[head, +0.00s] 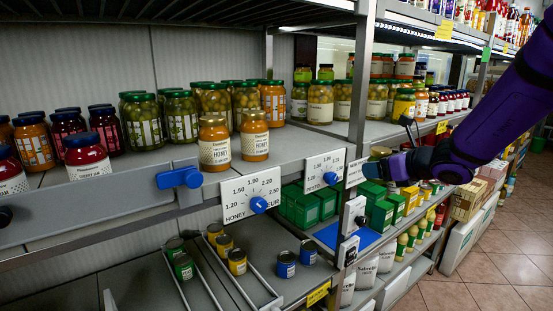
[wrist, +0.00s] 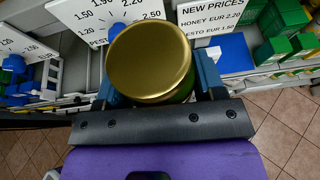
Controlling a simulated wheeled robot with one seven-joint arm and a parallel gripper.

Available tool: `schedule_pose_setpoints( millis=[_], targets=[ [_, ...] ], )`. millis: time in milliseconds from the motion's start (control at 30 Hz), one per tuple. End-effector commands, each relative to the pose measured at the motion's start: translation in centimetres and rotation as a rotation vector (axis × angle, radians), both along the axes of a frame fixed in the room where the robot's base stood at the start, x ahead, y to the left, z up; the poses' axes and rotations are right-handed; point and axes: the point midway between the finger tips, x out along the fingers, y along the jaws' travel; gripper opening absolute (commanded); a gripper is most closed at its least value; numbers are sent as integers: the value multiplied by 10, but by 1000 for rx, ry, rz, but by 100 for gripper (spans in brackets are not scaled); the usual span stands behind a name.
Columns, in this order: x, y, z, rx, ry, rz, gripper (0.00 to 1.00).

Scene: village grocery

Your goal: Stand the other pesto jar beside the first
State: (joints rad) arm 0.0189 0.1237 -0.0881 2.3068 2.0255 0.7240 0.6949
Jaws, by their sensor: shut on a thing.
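My gripper (wrist: 156,82) is shut on a jar with a round gold lid (wrist: 150,60), taken to be the pesto jar. Its blue fingers press on both sides, and a sliver of dark green shows under the lid. In the head view my gripper (head: 393,166) is in front of the shelf edge, right of the price signs; the jar (head: 380,152) is mostly hidden there, only its lid showing. I cannot make out another pesto jar. A blue mat (head: 342,236) lies on the lower shelf, with no jar visible on it.
Two gold-lidded honey jars (head: 214,143) stand at the upper shelf's front edge. Price signs with blue knobs (head: 250,195) hang there. Green boxes (head: 300,207) stand behind the signs. A metal post (head: 360,80) rises left of my gripper. Lower trays (head: 195,285) hold small cans.

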Motion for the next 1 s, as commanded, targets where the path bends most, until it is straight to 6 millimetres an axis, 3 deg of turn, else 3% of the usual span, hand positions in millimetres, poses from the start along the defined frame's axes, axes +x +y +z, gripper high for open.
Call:
schedule_pose_setpoints(
  millis=[300,533,733,1000],
  targets=[
    [47,-24,-82,1,7,-148,28],
    [65,-41,-133,0,2,-240,28],
    [70,-48,-155,1,-1,-281,28],
    [71,-50,-159,1,-3,-290,28]
  ],
)
